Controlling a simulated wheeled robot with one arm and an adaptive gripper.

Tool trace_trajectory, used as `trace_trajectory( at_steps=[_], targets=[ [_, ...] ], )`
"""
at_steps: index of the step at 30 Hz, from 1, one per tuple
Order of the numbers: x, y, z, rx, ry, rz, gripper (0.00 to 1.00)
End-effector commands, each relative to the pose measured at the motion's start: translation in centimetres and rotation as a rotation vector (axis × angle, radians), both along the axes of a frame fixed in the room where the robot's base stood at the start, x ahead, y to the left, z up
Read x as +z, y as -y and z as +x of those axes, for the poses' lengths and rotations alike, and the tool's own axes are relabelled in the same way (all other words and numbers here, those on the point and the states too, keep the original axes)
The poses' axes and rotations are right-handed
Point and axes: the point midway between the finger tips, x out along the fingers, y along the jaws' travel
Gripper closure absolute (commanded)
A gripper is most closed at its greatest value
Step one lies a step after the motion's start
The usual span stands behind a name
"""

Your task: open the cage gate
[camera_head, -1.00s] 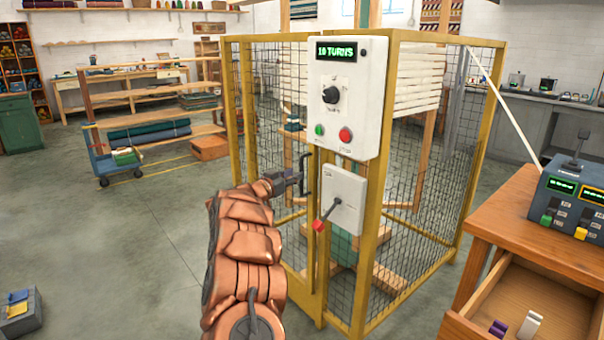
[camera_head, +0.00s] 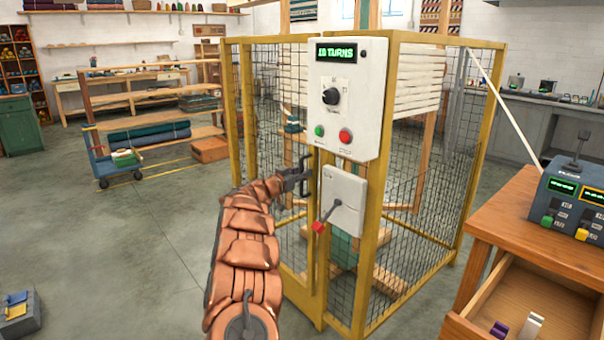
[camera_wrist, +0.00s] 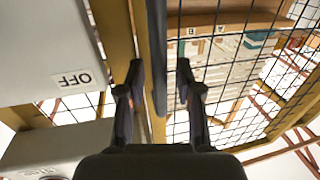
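The cage gate (camera_head: 270,125) is a yellow-framed black mesh panel on the left face of the cage in the head view. It appears shut against the post beside the control boxes. Its dark upright handle (camera_head: 303,178) also shows in the wrist view (camera_wrist: 157,45) as a black bar. My gripper (camera_head: 299,174) is at the handle. In the wrist view my gripper (camera_wrist: 160,78) has its two fingers apart, one on each side of the bar, with visible gaps. A grey switch box (camera_head: 343,200) with a red-tipped lever (camera_head: 320,222) sits right of the handle.
A white control panel (camera_head: 347,97) reading "10 TURNS" hangs above the switch box. A wooden bench (camera_head: 530,225) with an open drawer stands at right. A blue cart (camera_head: 105,165) stands back left. The floor left of the cage is mostly clear.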

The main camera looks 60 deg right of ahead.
Motion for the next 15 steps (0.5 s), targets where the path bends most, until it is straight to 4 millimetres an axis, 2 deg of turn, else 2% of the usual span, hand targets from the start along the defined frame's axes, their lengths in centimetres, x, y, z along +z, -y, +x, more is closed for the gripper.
trace_trajectory(
  at_steps=[1,9,15],
  targets=[
    [0.01,-0.01,0.01,0.0,0.0,0.0,0.73],
    [0.01,-0.01,0.01,0.0,0.0,0.0,1.0],
    [0.03,-0.02,0.01,0.0,0.0,0.0,1.0]
  ],
)
